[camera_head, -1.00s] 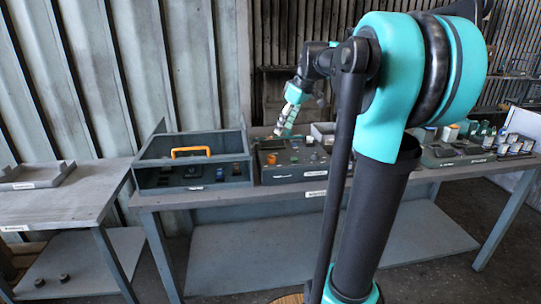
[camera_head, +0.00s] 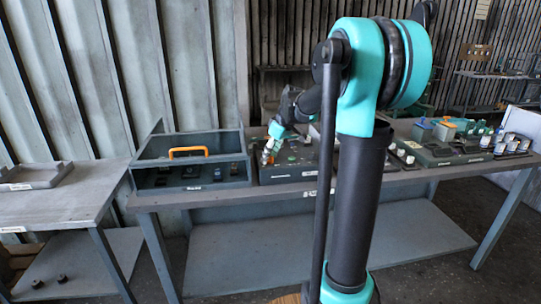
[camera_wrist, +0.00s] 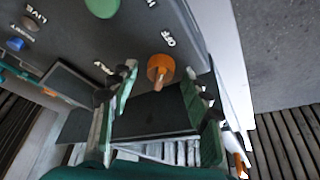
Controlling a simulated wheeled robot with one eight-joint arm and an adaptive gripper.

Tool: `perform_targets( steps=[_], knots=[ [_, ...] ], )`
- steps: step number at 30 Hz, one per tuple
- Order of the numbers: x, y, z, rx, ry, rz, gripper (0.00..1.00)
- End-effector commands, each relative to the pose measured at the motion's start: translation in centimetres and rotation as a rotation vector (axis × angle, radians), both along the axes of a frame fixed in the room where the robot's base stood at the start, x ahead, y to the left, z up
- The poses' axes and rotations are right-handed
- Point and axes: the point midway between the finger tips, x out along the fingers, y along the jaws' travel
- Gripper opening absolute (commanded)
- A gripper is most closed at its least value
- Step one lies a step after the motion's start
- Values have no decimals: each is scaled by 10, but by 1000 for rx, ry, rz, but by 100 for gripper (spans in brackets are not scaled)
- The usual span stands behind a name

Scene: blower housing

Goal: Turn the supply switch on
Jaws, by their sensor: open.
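The orange rotary switch (camera_wrist: 160,66) sits on the dark grey panel in the wrist view, with a white "OFF" mark beside it. A second mark to its left is partly covered by a finger and I cannot read it. My gripper (camera_wrist: 159,80) is open, with one green-and-black finger on each side of the switch. Whether either finger touches it is not clear. In the head view, my gripper (camera_head: 267,156) points down at the left part of the middle control panel (camera_head: 290,176); the switch is too small to make out there.
In the wrist view, a green button (camera_wrist: 103,6) and a blue button (camera_wrist: 16,44) are on the same panel. In the head view, an open grey box with an orange handle (camera_head: 188,151) stands just left of the panel. Another panel (camera_head: 437,150) with several parts lies to the right.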

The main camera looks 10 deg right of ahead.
Motion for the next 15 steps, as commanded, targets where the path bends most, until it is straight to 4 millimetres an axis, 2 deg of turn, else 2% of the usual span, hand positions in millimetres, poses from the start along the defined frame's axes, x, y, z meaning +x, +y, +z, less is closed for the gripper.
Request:
perform_targets(
  steps=[5, 15],
  knots=[
    [0, 0, 0, 0, 0, 0, 48],
    [0, 0, 0, 0, 0, 0, 7]
  ],
)
